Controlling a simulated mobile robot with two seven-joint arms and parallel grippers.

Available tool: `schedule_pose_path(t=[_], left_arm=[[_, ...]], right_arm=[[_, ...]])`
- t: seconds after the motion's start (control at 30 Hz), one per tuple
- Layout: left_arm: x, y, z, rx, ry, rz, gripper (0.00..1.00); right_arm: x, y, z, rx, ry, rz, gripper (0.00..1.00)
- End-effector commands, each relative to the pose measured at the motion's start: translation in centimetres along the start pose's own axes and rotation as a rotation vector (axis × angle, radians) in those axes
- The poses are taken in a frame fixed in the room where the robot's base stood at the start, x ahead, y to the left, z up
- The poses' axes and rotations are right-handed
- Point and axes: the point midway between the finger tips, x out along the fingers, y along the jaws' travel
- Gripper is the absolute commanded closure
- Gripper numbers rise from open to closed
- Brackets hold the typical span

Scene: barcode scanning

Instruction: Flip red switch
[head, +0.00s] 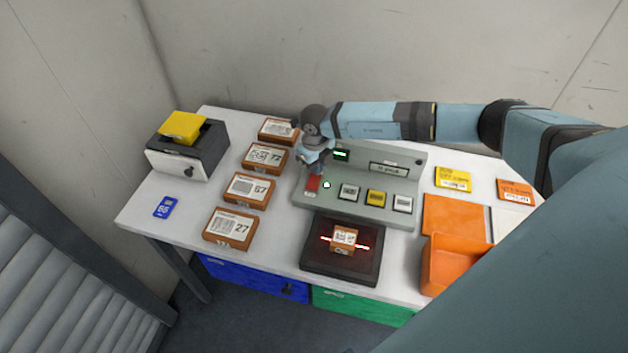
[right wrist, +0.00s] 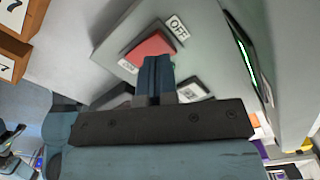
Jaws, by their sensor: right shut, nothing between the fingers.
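The red switch (head: 313,184) is at the left end of the grey control panel (head: 372,209) in the head view. It also shows in the right wrist view as a red rocker (right wrist: 150,47), with an "OFF" label (right wrist: 177,27) at one end and a partly hidden label (right wrist: 127,66) at the other. My right gripper (head: 316,170) is shut and empty, with its fingertips (right wrist: 155,62) right at the switch's edge. I cannot tell whether they touch it. My left gripper is not in view.
A green light (head: 326,185) sits beside the switch, and several buttons (head: 376,197) run to its right. A black scanner (head: 339,266) with red lines holds a small box (head: 343,239) in front. Several brown boxes (head: 248,190) stand left of the panel. An orange bin (head: 452,265) stands at right.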

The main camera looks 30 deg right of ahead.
Motion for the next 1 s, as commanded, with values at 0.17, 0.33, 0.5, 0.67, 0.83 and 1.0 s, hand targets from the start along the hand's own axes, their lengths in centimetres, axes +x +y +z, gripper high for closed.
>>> schedule_pose_path(t=[0.17,0.33,0.5,0.67,0.83,1.0], left_arm=[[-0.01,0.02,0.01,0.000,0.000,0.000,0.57],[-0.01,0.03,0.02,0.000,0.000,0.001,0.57],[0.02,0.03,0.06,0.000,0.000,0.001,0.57],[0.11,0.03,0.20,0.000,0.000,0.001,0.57],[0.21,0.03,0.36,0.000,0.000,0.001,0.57],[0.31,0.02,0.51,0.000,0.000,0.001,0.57]], right_arm=[[0.00,0.00,0.00,0.000,0.000,0.000,1.00],[0.00,0.00,0.00,0.000,0.000,0.000,1.00],[0.06,0.00,0.00,0.000,0.000,0.000,1.00],[0.29,0.01,0.00,0.000,0.000,0.000,1.00],[0.55,0.00,0.00,0.000,0.000,0.000,1.00],[0.80,0.00,0.00,0.000,0.000,0.000,1.00]])
